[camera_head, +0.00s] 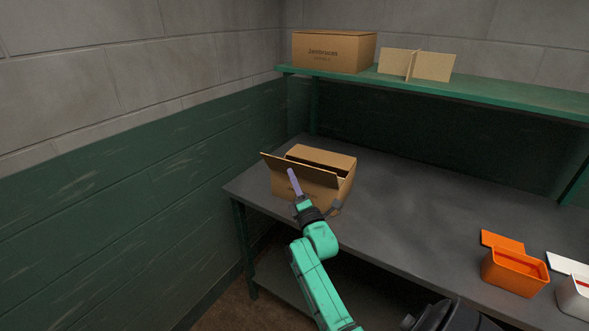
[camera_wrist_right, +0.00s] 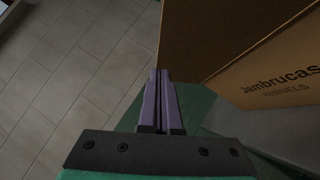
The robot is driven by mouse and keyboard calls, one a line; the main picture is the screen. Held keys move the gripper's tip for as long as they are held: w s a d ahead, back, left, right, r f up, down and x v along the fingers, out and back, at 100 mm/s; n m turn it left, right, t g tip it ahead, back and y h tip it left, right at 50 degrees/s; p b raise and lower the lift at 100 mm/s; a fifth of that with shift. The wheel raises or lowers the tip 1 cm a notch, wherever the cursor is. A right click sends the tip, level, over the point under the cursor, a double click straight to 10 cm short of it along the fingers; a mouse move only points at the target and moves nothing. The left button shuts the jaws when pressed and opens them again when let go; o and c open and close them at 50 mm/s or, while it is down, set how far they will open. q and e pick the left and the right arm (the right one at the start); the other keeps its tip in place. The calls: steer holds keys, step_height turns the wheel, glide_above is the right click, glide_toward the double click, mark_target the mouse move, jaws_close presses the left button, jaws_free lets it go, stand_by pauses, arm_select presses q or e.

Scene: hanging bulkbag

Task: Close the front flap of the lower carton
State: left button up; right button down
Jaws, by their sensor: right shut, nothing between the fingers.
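The lower carton (camera_head: 335,186) stands on the grey table near its left end. Its front flap (camera_head: 300,168) is raised and leans outward over the carton's front, leaving a dark gap behind it. My right gripper (camera_head: 291,175) is in front of the flap, its purple fingers pointing up and together with nothing between them. In the right wrist view the shut fingers (camera_wrist_right: 161,80) are beside the brown flap (camera_wrist_right: 205,35), and the printed carton front (camera_wrist_right: 275,80) is at the right. Whether the fingers touch the flap I cannot tell. My left gripper is out of view.
A closed carton (camera_head: 330,52) and a cardboard divider (camera_head: 425,65) sit on the green shelf (camera_head: 490,91) above. An orange bin (camera_head: 515,274) and a white bin (camera_head: 574,294) are at the right. The table's middle (camera_head: 420,220) is clear. A wall is close on the left.

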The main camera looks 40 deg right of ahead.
steer(key=shift+w+d+r, duration=0.1)
steer(key=shift+d+r, duration=0.3)
steer(key=shift+d, duration=0.4)
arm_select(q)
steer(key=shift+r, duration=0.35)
arm_select(e)
steer(key=shift+w+a, duration=0.1)
